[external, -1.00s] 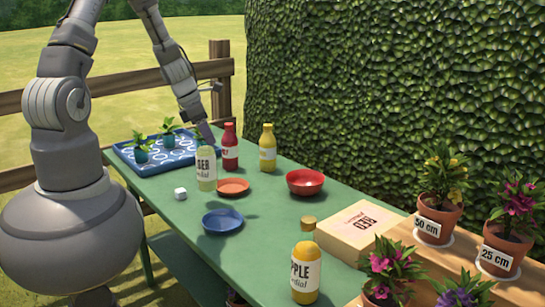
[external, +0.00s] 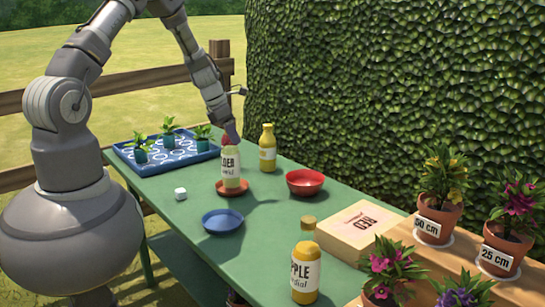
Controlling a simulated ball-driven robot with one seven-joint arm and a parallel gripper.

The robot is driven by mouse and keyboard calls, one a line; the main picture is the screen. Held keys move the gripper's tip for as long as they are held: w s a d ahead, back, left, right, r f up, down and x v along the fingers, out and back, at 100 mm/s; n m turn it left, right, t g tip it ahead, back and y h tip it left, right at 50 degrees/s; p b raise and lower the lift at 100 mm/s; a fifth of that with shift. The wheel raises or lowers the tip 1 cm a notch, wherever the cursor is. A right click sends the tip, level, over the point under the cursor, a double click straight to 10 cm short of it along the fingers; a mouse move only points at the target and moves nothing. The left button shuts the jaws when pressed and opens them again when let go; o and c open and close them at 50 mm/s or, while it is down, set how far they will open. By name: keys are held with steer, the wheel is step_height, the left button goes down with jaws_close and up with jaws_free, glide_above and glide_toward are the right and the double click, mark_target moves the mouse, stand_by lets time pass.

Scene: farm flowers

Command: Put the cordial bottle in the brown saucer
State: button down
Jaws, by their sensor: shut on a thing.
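A pale yellow-green cordial bottle (external: 231,172), its label partly reading "LDER", stands upright over the orange-brown saucer (external: 221,189). Its base overlaps the saucer's middle; I cannot tell whether it rests there or hangs just above. My gripper (external: 232,137) comes down from above and is shut on the bottle's top. A yellow cordial bottle marked "PPLE" (external: 304,275) stands at the table's front right.
A blue dish (external: 222,222) lies in front of the saucer, and a red bowl (external: 305,186) is to its right. A yellow bottle (external: 267,155), a patterned plant tray (external: 144,168), a white cube (external: 181,194) and a box (external: 342,250) stand around.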

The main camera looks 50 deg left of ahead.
steer(key=shift+f, duration=0.75)
steer(key=shift+r, duration=0.1)
steer(key=c, duration=0.7)
jaws_free()
